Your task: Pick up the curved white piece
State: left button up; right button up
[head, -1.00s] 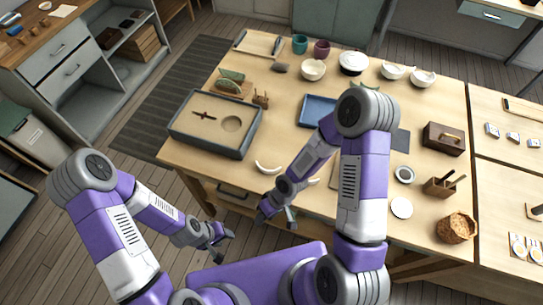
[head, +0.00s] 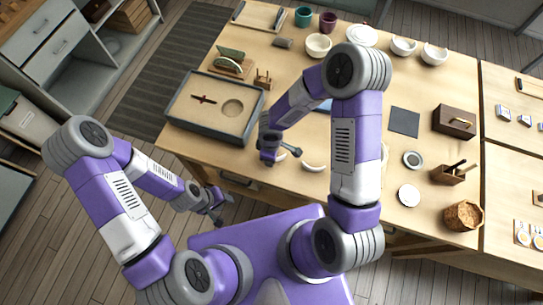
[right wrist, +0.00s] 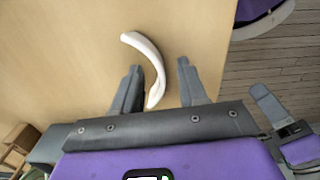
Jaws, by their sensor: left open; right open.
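A curved white piece (right wrist: 149,56) lies on the wooden table in the right wrist view, its lower end between my right gripper's fingertips as seen there. My right gripper (right wrist: 157,78) is open, with nothing clamped. My left gripper (head: 217,209) is open and empty, off the table's front edge.
A grey-rimmed tray (head: 190,124) with a sand-coloured bed stands left of the right gripper. A dark square mat (head: 404,121), a white disc (head: 409,195) and a wicker basket (head: 463,216) are to the right. Cups and bowls line the back.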

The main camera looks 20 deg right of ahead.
jog(key=shift+f, duration=0.4)
jog(key=shift+c, duration=0.2)
grip_shut()
